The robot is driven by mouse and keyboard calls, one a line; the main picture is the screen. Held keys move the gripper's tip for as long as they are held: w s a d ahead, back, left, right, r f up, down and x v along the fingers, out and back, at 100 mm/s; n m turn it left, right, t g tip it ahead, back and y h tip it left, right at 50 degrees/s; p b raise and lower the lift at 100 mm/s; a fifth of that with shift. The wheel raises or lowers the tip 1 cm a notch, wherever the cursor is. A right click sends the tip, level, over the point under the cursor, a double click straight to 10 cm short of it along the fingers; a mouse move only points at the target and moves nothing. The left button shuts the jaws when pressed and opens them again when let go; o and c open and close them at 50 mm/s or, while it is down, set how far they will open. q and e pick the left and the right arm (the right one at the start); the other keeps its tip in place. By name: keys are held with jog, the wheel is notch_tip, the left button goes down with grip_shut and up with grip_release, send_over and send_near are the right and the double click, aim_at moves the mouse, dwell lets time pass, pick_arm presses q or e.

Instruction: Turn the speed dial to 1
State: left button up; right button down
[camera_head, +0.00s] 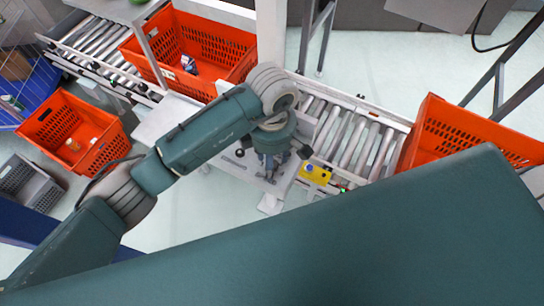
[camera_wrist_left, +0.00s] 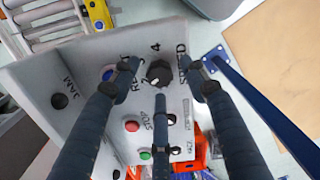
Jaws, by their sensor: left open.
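The speed dial (camera_wrist_left: 159,73) is a round black knob with a small white mark, on a pale control panel (camera_wrist_left: 60,72). The word SPEED and a 4 are printed beside it; other digits are partly covered. In the left wrist view my left gripper (camera_wrist_left: 163,74) is open, its dark fingers spread on several sides of the dial. I cannot tell whether any finger touches it. In the head view my left gripper (camera_head: 268,165) points down over the panel, and the dial is hidden there. My right gripper is not in view.
The panel also carries a blue button (camera_wrist_left: 109,73), a red button (camera_wrist_left: 132,126), a green button (camera_wrist_left: 145,155) and black knobs. A roller conveyor (camera_head: 350,140) runs beside it. Orange totes (camera_head: 455,130) stand around; a grey crate (camera_head: 35,185) sits at left.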

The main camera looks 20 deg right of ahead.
pick_arm(q)
jog(key=shift+f, duration=0.3)
grip_shut()
dwell(0.6)
